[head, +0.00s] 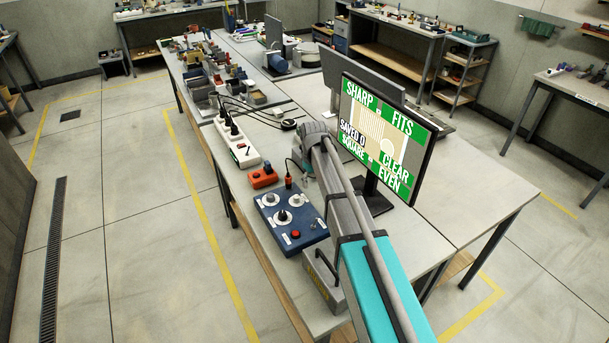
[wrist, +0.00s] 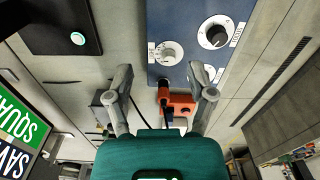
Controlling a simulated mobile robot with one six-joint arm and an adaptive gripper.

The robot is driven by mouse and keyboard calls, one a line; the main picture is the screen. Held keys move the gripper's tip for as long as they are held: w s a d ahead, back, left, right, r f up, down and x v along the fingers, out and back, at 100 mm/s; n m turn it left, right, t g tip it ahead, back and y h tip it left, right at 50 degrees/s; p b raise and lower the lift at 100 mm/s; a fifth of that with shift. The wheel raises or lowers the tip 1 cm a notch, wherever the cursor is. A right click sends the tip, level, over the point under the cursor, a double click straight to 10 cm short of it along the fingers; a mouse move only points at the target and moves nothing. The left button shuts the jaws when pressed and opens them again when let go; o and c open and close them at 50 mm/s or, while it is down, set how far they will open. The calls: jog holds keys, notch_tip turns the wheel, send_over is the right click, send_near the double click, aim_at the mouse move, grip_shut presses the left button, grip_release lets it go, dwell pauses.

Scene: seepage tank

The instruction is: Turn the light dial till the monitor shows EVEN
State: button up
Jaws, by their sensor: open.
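In the head view the blue control box (head: 291,243) lies on the bench with several dials on top, among them one with a dark knob (head: 282,216). In the wrist view, my gripper (wrist: 160,75) is open and empty, facing the box (wrist: 188,12). A white dial (wrist: 169,51) is just beyond its fingertips, and a dial with a black knob (wrist: 215,36) is farther right.
An orange box (head: 264,177) and a white power strip (head: 238,150) with plugs and cables stand behind the control box. The monitor's stand (head: 374,196) is to the right. The bench right of the monitor is bare. Tools and parts crowd its far end.

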jog(key=s+d+m, duration=0.1)
jog(key=s+d, duration=0.3)
jog(key=s, duration=0.1)
jog(key=s+d+f+m+b, duration=0.1)
jog(key=s+d+m, duration=0.1)
jog(key=s, duration=0.4)
jog(key=s+d+f+m, duration=0.1)
jog(key=s+d, duration=0.4)
jog(key=shift+s+d+m+b, duration=0.25)
jog(key=shift+d+m+b, duration=0.05)
jog(key=shift+m+b, duration=0.1)
jog(key=s+d, duration=0.1)
jog(key=s, duration=0.1)
jog(key=s+d+m, duration=0.1)
jog(key=s, duration=0.2)
jog(key=s+d+m+b, duration=0.1)
jog(key=s, duration=0.2)
jog(key=shift+d+f, duration=0.3)
jog(key=shift+f, duration=0.1)
jog(key=shift+w, duration=0.1)
dwell(2.8)
